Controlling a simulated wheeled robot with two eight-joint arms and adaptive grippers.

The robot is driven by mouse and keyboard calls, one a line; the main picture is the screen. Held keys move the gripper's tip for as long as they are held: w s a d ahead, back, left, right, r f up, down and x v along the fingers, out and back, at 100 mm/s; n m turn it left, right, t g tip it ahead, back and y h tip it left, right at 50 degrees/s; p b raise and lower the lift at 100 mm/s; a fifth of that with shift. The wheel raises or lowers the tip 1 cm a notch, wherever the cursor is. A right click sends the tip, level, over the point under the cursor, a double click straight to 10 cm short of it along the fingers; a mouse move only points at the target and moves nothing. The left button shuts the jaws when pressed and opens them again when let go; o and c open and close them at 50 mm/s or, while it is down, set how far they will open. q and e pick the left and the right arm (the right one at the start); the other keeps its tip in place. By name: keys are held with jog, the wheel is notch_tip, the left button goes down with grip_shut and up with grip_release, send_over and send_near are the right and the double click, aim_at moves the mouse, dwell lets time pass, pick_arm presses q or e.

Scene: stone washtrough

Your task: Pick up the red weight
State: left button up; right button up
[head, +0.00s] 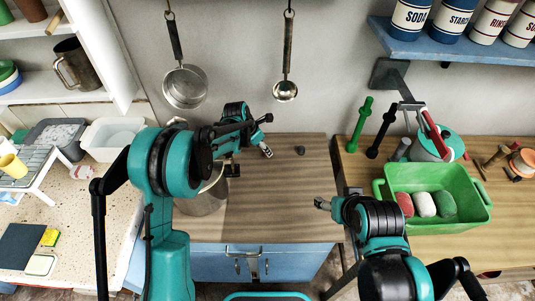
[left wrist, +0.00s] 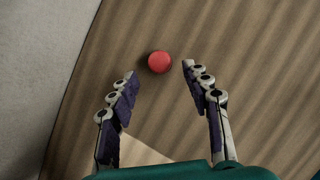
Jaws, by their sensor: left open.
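The red weight (left wrist: 160,62) shows in the left wrist view as a small round red thing on the brown striped wooden top. It lies just beyond and between the fingertips of my left gripper (left wrist: 160,72), which is open and empty. I cannot make out this weight in the head view, where my left gripper (head: 265,150) hangs over the wooden counter and my arm hides part of it. My right gripper (head: 322,203) is over the right front of the counter; its finger opening is too small to tell.
A small dark lump (head: 300,150) lies on the wooden counter (head: 285,200). A metal pot (head: 205,200) stands partly behind my left arm. A green tub (head: 432,180) with red, white and green pieces is at right. A ladle (head: 286,90) and pan (head: 185,87) hang behind.

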pick_arm(q)
jog(key=b+x, duration=0.1)
jog(key=x, duration=0.2)
jog(key=shift+d+f, duration=0.25)
jog(key=shift+r, duration=0.1)
grip_shut()
